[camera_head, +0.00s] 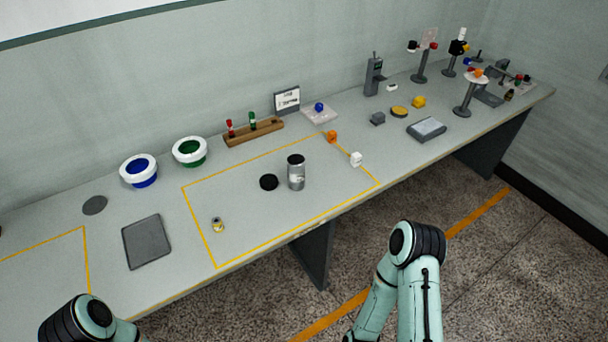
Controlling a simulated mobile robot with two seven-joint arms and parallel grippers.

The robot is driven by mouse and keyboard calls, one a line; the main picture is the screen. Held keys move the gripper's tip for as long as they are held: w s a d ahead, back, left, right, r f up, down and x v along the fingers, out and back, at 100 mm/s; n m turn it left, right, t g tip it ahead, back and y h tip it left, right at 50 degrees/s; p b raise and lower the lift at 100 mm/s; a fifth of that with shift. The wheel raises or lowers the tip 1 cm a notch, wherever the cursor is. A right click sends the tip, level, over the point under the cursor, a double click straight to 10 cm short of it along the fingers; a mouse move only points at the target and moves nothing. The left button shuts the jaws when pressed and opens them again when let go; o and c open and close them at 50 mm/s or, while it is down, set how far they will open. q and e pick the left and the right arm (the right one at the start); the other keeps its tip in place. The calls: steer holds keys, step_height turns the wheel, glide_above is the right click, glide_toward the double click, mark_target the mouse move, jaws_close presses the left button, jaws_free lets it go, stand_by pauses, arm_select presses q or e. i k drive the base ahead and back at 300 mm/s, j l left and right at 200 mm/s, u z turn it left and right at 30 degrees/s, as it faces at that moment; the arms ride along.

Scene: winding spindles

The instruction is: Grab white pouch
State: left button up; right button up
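A small white item (356,159), which looks like the white pouch, stands on the grey workbench near its front edge, at the right end of the yellow taped outline. It is too small to make out details. An orange item (332,137) sits just behind and left of it. Part of my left arm shows at the bottom left, and part of my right arm shows at the bottom, in front of the bench. Neither gripper shows, and both arms are apart from the white item.
The bench front beside the white item is clear.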

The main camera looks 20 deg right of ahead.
mark_target(356, 158)
steer(key=l+u, duration=0.2)
steer(key=u, duration=0.15)
steer(key=l+u, duration=0.2)
steer(key=u, duration=0.2)
steer(key=l+u, duration=0.5)
steer(key=l, duration=0.15)
steer(key=k+l+u, duration=0.15)
steer(key=l, duration=0.2)
steer(key=k+l+u, duration=0.15)
steer(key=l, duration=0.15)
steer(key=i, duration=0.05)
